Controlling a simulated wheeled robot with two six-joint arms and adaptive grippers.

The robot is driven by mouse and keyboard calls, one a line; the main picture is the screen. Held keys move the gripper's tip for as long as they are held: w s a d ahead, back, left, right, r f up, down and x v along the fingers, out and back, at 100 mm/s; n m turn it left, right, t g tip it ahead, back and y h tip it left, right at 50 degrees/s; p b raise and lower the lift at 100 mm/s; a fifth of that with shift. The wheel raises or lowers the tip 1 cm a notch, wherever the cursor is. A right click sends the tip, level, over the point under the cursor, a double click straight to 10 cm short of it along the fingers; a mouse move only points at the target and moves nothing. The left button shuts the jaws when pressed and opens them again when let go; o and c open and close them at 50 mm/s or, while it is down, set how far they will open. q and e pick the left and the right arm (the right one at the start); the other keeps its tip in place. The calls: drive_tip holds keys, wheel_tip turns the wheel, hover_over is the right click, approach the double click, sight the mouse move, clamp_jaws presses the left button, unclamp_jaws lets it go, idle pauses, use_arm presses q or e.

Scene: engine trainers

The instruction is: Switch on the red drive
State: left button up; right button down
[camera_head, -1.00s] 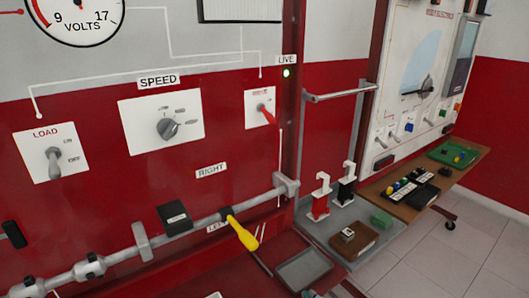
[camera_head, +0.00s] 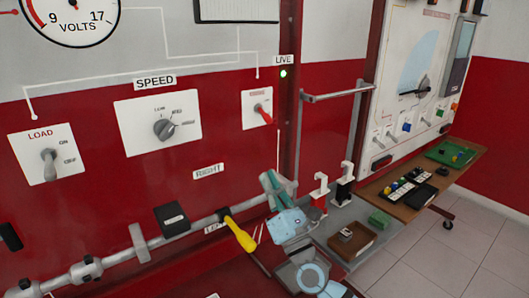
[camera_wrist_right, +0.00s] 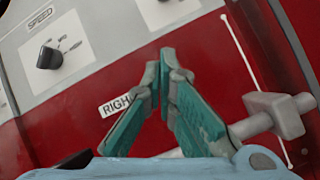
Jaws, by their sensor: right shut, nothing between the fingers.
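A switch with a red lever (camera_head: 264,113) sits on a white plate (camera_head: 250,97) with red lettering too small to read, on the red and white panel. Its lever points down and to the right. Below it, my right gripper (camera_head: 270,176) reaches up in front of the panel, apart from the lever. Its teal fingers also show in the wrist view (camera_wrist_right: 163,62), shut with nothing between them, over the red panel right of the RIGHT label (camera_wrist_right: 116,104). My left gripper is not in view.
The SPEED knob (camera_head: 163,128) and LOAD switch (camera_head: 49,164) are left. A grey rail (camera_head: 140,246) with a yellow handle (camera_head: 239,234) runs below.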

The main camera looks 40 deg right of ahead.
drive_tip(key=p, duration=0.2)
approach(246, 133)
drive_tip(key=x, duration=0.5)
drive_tip(key=shift+w+d, duration=0.1)
drive_tip(key=shift+w, duration=0.05)
drive_tip(key=r+p, duration=0.1)
drive_tip(key=s+d+r+p, duration=0.1)
drive_tip(key=r, duration=0.1)
drive_tip(key=shift+s+d+p, duration=0.3)
drive_tip(key=shift+d+p, duration=0.05)
drive_tip(key=shift+p, duration=0.05)
drive_tip(key=shift+w, duration=0.1)
